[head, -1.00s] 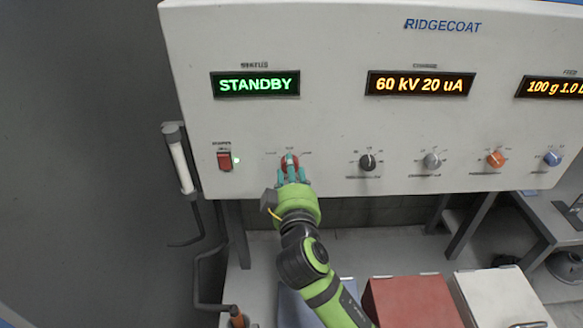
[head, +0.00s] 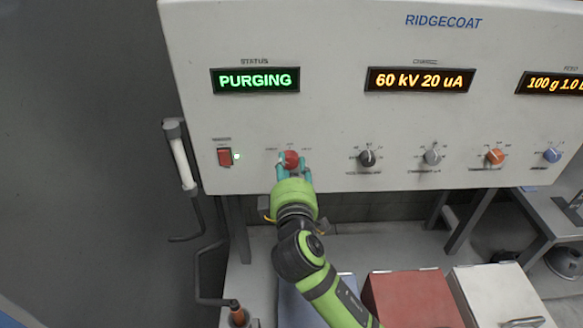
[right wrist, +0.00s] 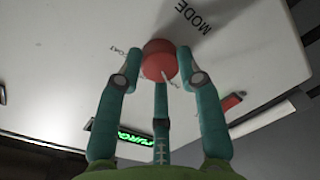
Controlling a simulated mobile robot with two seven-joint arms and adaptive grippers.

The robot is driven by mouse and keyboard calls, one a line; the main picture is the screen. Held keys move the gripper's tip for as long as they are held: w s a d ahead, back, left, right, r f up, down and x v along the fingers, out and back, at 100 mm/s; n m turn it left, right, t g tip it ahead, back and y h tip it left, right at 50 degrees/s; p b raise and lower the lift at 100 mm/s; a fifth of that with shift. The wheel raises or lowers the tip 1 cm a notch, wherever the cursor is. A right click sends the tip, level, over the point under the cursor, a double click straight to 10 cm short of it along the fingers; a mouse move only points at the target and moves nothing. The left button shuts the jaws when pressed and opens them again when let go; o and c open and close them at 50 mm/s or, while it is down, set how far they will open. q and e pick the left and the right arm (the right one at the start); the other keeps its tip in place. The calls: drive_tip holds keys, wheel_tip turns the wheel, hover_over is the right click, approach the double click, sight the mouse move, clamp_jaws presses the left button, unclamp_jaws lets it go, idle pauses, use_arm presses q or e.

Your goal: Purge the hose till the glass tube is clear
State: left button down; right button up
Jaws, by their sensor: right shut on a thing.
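The red mode knob (head: 291,158) sits on the white control panel (head: 330,120). In the right wrist view the knob (right wrist: 159,60) is between my teal fingers, its pale pointer line towards the lower right. My right gripper (head: 293,171) is shut on it. The status display (head: 255,80) reads PURGING in green. The glass tube (head: 182,164) stands slightly tilted at the panel's left side and looks whitish inside. A dark bent hose (head: 200,215) runs below it. My left gripper is not in view.
Black (head: 367,158), grey, orange and blue knobs lie to the right. Below, a red box (head: 410,298) and a white box (head: 497,297) stand on the bench.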

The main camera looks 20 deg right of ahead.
drive_tip(key=shift+a+r, duration=0.1)
drive_tip(key=shift+r, duration=0.25)
drive_tip(key=o, duration=1.2)
drive_tip(key=shift+c, duration=0.2)
drive_tip(key=shift+w+a+f, duration=0.1)
drive_tip(key=shift+a+f, duration=0.05)
drive_tip(key=shift+f, duration=0.05)
drive_tip(key=shift+s+f, duration=0.1)
drive_tip(key=shift+s, duration=0.45)
drive_tip(key=v, duration=1.1)
drive_tip(key=shift+a, duration=0.1)
